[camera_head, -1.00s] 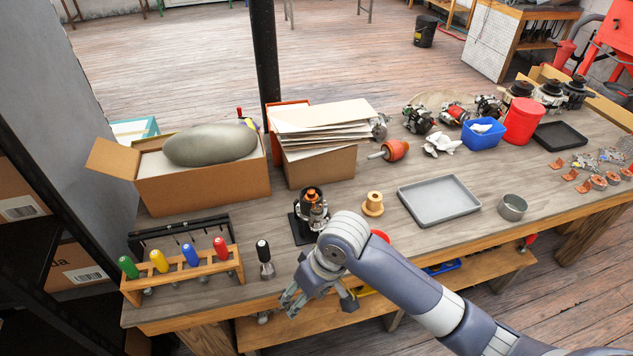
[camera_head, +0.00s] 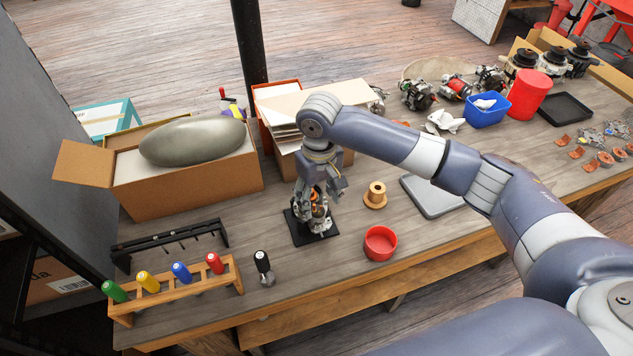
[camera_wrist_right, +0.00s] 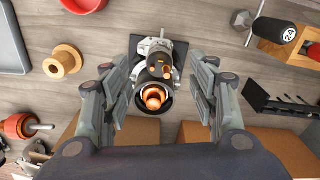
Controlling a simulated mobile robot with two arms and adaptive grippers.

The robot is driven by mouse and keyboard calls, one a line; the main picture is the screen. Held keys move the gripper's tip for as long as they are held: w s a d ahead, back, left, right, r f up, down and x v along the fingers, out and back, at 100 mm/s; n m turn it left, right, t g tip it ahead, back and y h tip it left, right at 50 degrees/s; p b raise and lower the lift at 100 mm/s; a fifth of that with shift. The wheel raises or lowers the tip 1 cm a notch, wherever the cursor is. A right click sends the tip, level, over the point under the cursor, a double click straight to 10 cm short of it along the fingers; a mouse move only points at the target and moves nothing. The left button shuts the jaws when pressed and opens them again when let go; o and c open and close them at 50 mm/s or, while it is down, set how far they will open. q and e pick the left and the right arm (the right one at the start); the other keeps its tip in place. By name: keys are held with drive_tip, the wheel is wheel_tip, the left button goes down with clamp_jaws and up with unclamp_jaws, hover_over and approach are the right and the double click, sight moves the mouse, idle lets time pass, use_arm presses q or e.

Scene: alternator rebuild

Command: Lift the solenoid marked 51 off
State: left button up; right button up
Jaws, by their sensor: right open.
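An upright metal starter assembly (camera_head: 316,216) with copper-orange parts stands on a black plate (camera_head: 300,235). Its top part, seemingly the solenoid (camera_wrist_right: 152,96), shows in the right wrist view as a dark cylinder with copper-coloured terminals; I cannot read a 51 on it. My right gripper (camera_head: 319,188) points down over the assembly. In the wrist view its open fingers (camera_wrist_right: 158,82) stand on either side of the dark cylinder, with visible gaps. The gripper hides part of the assembly in the head view. My left gripper is not in view.
A wooden spool (camera_head: 375,195) and a red bowl (camera_head: 380,243) stand right of the assembly. A grey tray (camera_head: 435,200) lies beyond, partly behind my arm. A screwdriver rack (camera_head: 180,287) and a black-handled tool (camera_head: 263,266) are left. Cardboard boxes (camera_head: 195,190) stand behind.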

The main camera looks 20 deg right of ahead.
sight(318, 210)
wheel_tip(318, 210, down, 4)
drive_tip(key=shift+w+r+p, duration=0.1)
drive_tip(key=shift+r+p, duration=0.15)
drive_tip(key=shift+p, duration=0.05)
drive_tip(key=f, duration=0.4)
drive_tip(key=shift+w+f+p, duration=0.2)
drive_tip(key=shift+p, duration=0.15)
drive_tip(key=shift+f, duration=0.1)
drive_tip(key=c, duration=0.4)
clamp_jaws()
use_arm(q)
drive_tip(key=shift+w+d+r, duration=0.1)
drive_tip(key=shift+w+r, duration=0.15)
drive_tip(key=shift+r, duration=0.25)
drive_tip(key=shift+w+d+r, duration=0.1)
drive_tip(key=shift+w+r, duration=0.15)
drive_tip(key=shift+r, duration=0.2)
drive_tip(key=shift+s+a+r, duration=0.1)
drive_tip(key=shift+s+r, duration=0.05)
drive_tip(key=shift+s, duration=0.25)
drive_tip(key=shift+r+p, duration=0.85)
drive_tip(key=shift+p, duration=0.25)
use_arm(e)
drive_tip(key=shift+r, duration=0.3)
idle(0.8)
